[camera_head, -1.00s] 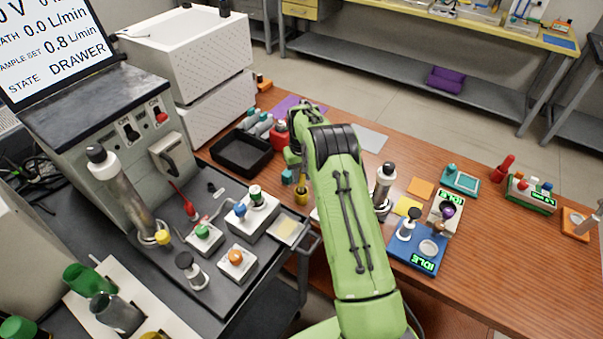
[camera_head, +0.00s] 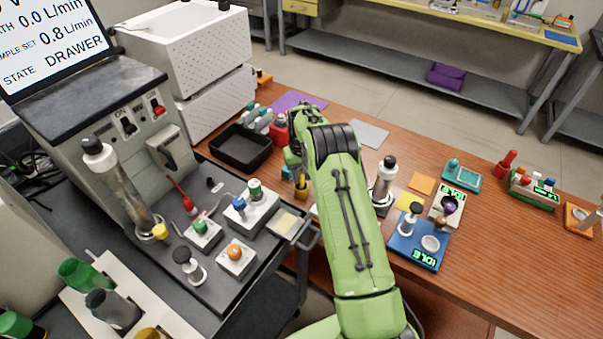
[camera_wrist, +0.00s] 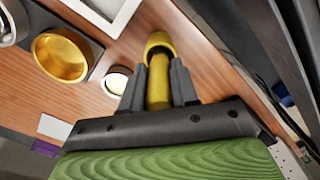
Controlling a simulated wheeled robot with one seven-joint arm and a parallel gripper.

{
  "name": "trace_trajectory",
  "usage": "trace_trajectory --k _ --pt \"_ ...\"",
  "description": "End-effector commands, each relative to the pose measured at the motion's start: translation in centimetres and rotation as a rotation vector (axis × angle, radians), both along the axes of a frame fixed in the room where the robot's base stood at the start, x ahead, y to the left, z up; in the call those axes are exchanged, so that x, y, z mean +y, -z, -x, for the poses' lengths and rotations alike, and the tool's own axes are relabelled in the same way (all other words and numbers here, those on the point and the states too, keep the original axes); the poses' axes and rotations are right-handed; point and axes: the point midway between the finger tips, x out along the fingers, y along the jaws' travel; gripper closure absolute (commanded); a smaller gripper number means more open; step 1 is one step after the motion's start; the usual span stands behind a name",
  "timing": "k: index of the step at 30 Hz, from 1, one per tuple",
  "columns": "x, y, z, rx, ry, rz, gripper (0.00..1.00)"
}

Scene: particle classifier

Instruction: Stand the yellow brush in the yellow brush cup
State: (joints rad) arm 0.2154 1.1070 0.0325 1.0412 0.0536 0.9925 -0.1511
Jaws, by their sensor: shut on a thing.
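My gripper (camera_wrist: 157,90) is shut on a yellow shaft, the yellow brush (camera_wrist: 158,88), in the wrist view. The far end of the shaft meets a wider yellow piece with a dark band (camera_wrist: 159,44); I cannot tell whether this is the brush's own end or the mouth of the yellow brush cup. In the head view a small yellow, cup-like thing (camera_head: 301,190) shows just left of my green arm, above the table edge region, with a shaft rising from it. My arm hides most of the gripper there.
In the wrist view a round gold vessel (camera_wrist: 62,56) and a small white round thing (camera_wrist: 117,82) lie left of the gripper. In the head view a black tray (camera_head: 240,150) is left of my arm, and a grey cart (camera_head: 225,275) with devices stands nearer.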

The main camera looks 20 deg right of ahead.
Motion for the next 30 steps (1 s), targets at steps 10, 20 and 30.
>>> trace_trajectory --k 10,20,30 --pt "0.0 1.0 0.0 0.000 0.000 0.000 1.00" --pt "0.0 1.8 0.0 0.000 0.000 0.000 1.00" --pt "0.0 2.2 0.0 0.000 0.000 0.000 0.53"
